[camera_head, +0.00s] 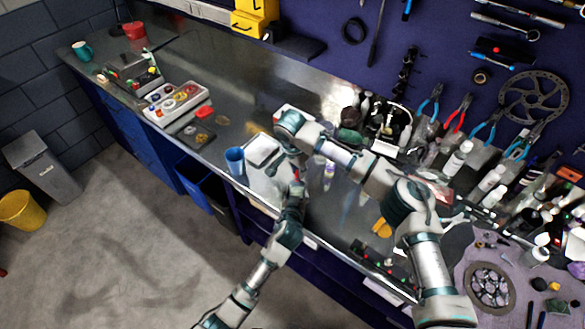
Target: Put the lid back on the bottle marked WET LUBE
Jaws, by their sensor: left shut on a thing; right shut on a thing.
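My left gripper (296,186) reaches up from the bottom of the view over the bench's front part. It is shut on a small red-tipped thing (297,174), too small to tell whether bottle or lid. My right gripper (294,155) comes in from the right and points down close above the left one. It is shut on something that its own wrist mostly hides. The two grippers are very near each other. I cannot read WET LUBE on anything. A small bottle-like thing with a purple mark (328,172) stands just right of the grippers.
A blue cup (235,161) and a pale tray (262,150) are left of the grippers. Several bottles, such as a white one (458,158), and pliers (458,116) crowd the right. A parts tray (176,104) lies farther left. The metal bench (240,85) is clear behind.

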